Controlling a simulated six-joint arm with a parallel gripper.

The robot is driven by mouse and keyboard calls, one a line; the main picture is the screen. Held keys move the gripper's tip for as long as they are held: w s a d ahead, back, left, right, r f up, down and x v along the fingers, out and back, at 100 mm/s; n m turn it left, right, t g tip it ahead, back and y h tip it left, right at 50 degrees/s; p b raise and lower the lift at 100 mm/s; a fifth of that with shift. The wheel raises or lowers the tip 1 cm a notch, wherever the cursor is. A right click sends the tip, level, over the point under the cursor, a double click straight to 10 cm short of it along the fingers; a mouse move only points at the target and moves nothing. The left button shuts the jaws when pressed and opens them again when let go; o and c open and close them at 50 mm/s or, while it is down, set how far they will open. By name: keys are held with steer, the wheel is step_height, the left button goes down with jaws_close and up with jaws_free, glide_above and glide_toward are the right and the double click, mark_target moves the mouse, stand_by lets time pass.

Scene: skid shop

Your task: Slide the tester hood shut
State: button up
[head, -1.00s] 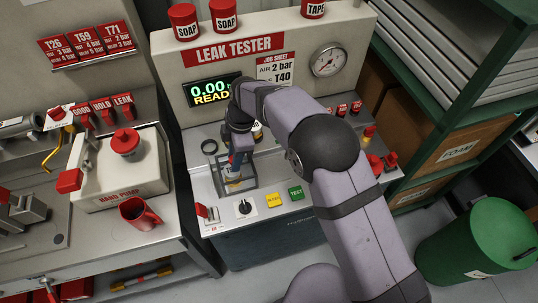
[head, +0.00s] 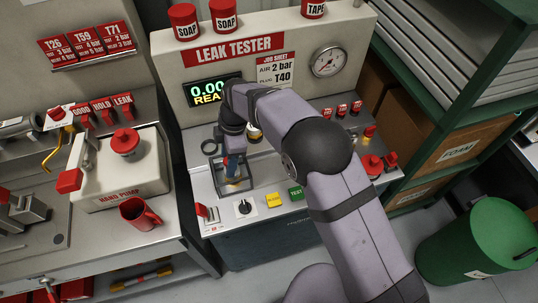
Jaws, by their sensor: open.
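The leak tester (head: 290,95) stands in the middle, with a lit green and yellow display. Its tester hood (head: 207,172) is a small clear box with a dark frame, at the left of the tester's grey deck. A blue and red part with a yellow base (head: 233,181) shows within the hood's outline. My gripper (head: 229,150) points down over the hood's back part, open. Its fingertips are small and partly hidden, and I cannot tell whether they touch the hood.
A yellow button, a green TEST button (head: 296,193) and a black knob (head: 243,207) line the deck's front. A hand pump (head: 122,170) and red mug (head: 140,213) stand on the left bench. A green shelf (head: 450,120) and green bin (head: 478,250) are at the right.

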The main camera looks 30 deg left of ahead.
steer(key=shift+r, duration=0.15)
steer(key=shift+r+p, duration=2.3)
steer(key=shift+r, duration=1.3)
steer(key=shift+d, duration=0.1)
steer(key=shift+w+d+r, duration=0.1)
steer(key=shift+w+d, duration=0.15)
steer(key=shift+w, duration=0.05)
steer(key=w+d+r+m, duration=0.25)
steer(key=d+m, duration=0.25)
steer(key=d, duration=0.4)
steer(key=w+d+r+m+t, duration=0.1)
steer(key=w+d+m, duration=0.25)
steer(key=d, duration=0.65)
steer(key=w+d+r+m, duration=0.2)
steer(key=d+m, duration=0.4)
steer(key=d, duration=0.3)
steer(key=s+d+m, duration=0.6)
steer(key=d, duration=0.3)
steer(key=s+d+f+m+h, duration=0.1)
steer(key=s+d+m, duration=0.5)
steer(key=d, duration=0.4)
steer(key=shift+s+d+t+h, duration=0.3)
steer(key=shift+s, duration=0.15)
